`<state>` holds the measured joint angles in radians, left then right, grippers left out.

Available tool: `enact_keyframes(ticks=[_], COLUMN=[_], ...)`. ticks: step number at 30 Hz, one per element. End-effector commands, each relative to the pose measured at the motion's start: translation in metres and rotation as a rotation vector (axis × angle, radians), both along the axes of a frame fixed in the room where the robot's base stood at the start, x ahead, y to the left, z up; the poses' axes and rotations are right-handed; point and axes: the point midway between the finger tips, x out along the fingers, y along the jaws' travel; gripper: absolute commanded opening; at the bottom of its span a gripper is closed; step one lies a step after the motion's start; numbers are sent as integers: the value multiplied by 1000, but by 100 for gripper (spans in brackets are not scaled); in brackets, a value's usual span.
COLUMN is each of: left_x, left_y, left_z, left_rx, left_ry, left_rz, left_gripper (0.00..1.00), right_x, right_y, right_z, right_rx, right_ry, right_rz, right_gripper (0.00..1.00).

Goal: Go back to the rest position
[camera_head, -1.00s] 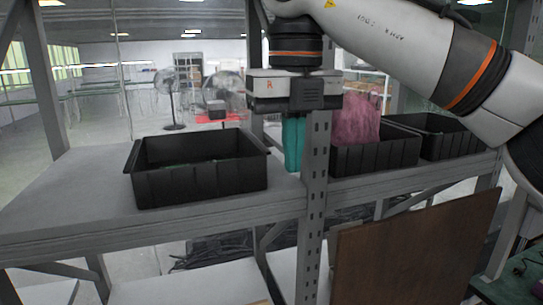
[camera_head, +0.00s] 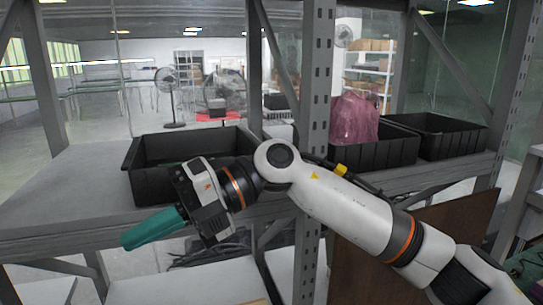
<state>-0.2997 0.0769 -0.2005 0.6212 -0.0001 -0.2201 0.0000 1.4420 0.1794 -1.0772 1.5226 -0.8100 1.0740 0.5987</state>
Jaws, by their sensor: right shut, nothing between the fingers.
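My right gripper (camera_head: 128,243) has teal fingers pressed together, with nothing between them. It points down and left, in front of the shelf edge and below the left black bin. My right arm comes in from the lower right and crosses in front of the shelf. My left gripper does not show.
A black bin (camera_head: 146,186) stands on the grey shelf (camera_head: 60,207), partly hidden by my wrist. Behind the upright post (camera_head: 317,90), a bin (camera_head: 388,152) holds a pink bag (camera_head: 354,122), and another bin (camera_head: 450,147) stands farther right. A brown board (camera_head: 462,225) stands below.

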Motion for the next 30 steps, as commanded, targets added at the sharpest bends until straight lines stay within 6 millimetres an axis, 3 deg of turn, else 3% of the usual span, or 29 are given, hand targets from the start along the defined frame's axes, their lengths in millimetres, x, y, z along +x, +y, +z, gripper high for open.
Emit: enact_keyframes(ticks=[4, 8, 11, 13, 17, 21, 26, 30], left_x=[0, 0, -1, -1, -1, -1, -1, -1], left_y=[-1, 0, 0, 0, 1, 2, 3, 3], left_z=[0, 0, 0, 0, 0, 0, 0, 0], left_rx=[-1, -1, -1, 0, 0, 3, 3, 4], left_ry=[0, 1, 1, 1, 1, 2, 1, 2], left_rz=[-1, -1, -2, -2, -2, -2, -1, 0], left_gripper=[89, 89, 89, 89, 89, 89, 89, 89], right_x=[5, 37, 70, 95, 130, 139, 109, 53], right_y=[3, -20, -52, -78, -135, -194, -253, -294], right_z=[21, 30, 19, -1, -62, -151, -255, -334], right_rx=[378, 646, 806, 891, 980, 969, 837, 631], right_ry=[279, 531, 729, 869, 1123, 1373, 1610, 1783], right_rz=[-126, -323, -519, -675, -1000, -1365, -1753, -2060], right_gripper=[0, 0, 0, 0, 0, 0, 0, 0])
